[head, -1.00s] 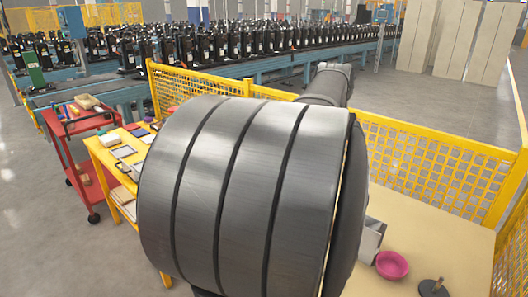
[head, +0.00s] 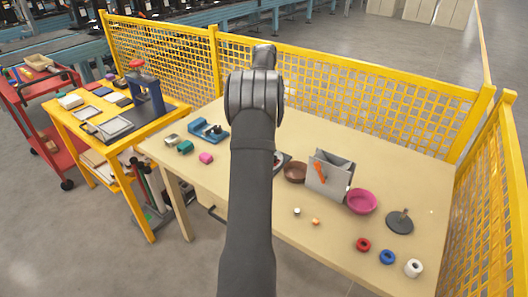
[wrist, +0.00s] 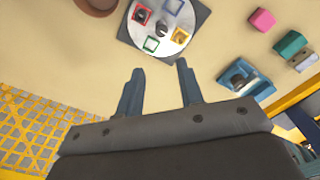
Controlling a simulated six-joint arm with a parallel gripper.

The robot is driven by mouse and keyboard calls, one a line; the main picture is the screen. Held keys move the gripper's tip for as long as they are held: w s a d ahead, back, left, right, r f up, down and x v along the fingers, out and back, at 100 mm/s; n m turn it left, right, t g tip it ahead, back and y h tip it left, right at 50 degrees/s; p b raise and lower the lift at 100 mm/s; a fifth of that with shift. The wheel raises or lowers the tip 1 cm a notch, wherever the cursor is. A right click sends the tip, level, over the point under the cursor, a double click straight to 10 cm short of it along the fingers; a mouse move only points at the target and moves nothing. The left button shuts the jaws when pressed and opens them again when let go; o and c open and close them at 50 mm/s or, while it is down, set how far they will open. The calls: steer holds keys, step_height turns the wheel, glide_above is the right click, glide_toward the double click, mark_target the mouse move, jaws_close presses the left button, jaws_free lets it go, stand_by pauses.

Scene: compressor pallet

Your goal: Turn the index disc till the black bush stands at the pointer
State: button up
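The index disc (wrist: 168,44) is pale and round on a dark square plate (wrist: 203,14), at the top of the wrist view. It carries coloured square outlines, with green (wrist: 151,44), yellow and blue among them. A dark round piece (wrist: 141,14) sits near its left side, perhaps the black bush; another dark piece stands near the middle. I cannot make out the pointer. In the head view my arm hides most of the disc. My gripper (wrist: 157,76) is open and empty, its two fingers apart, pointing toward the disc from above the table without visible contact.
A brown bowl (head: 295,172), a grey bin (head: 327,180) and a magenta bowl (head: 362,202) stand right of my arm. Several rings lie at the front right. A blue fixture (head: 208,132) and small blocks lie left. Yellow mesh fence (head: 360,80) borders the back.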

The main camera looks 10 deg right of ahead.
step_height(320, 180, down, 18)
steer(key=shift+w+a, duration=0.1)
steer(key=shift+w, duration=0.05)
stand_by(0.4)
jaws_close()
